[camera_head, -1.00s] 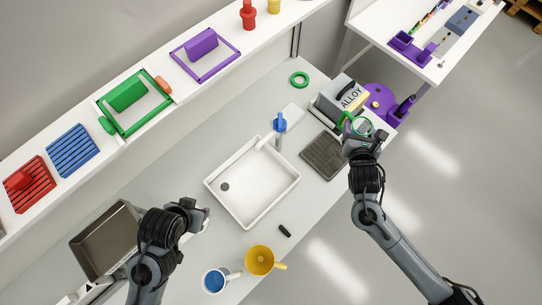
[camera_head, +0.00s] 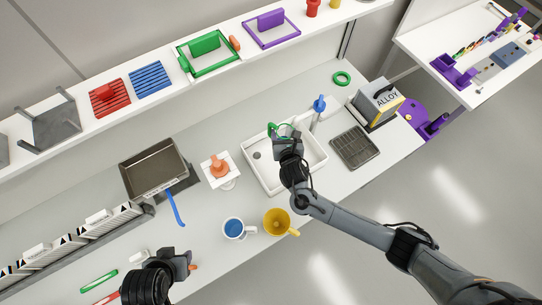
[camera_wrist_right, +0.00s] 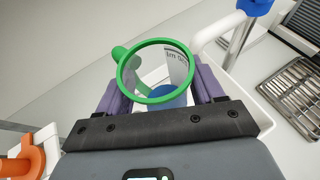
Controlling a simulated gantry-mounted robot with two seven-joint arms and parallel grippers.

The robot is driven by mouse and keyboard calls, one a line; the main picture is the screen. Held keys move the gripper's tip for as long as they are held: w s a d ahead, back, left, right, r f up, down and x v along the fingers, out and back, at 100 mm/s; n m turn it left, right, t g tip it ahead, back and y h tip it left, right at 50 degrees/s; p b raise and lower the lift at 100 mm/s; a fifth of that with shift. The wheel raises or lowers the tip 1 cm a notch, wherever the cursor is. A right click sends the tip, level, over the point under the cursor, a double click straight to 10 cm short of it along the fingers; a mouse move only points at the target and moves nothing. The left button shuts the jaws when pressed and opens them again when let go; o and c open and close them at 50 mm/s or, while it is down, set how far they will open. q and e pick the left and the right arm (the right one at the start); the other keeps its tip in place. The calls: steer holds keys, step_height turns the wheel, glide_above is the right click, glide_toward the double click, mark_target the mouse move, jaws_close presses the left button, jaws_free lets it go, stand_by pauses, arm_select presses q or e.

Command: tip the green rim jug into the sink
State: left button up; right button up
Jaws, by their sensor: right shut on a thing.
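The clear jug with a green rim and green handle (camera_head: 272,128) is above the back left part of the white sink (camera_head: 316,166). My right gripper (camera_head: 284,136) is shut on it. In the right wrist view the green rim jug (camera_wrist_right: 123,72) sits between the purple fingers of my right gripper (camera_wrist_right: 158,88), with blue contents showing low inside. How far it is tilted is hard to tell. My right arm hides part of the sink. My left gripper (camera_head: 187,263) is near the front edge, at lower left; its finger opening is unclear.
The blue-topped tap (camera_head: 319,104) stands beside the sink's back right. A drying rack (camera_head: 354,147) is to the right. A yellow jug (camera_head: 276,221) and a white mug (camera_head: 233,228) stand in front. An orange-topped item (camera_head: 219,167) is to the left.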

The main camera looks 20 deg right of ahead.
mark_target(269, 134)
steer(key=shift+h, duration=0.4)
steer(key=a+f, duration=0.1)
steer(key=a+f+p, duration=0.1)
steer(key=a, duration=0.1)
steer(key=w+a+f, duration=0.1)
steer(key=a, duration=0.1)
steer(key=a+p, duration=0.2)
steer(key=a, duration=0.4)
steer(key=shift+a+f+m+h, duration=0.15)
steer(key=shift+f+m+h, duration=0.25)
steer(key=shift+s, duration=0.1)
steer(key=shift+r, duration=0.1)
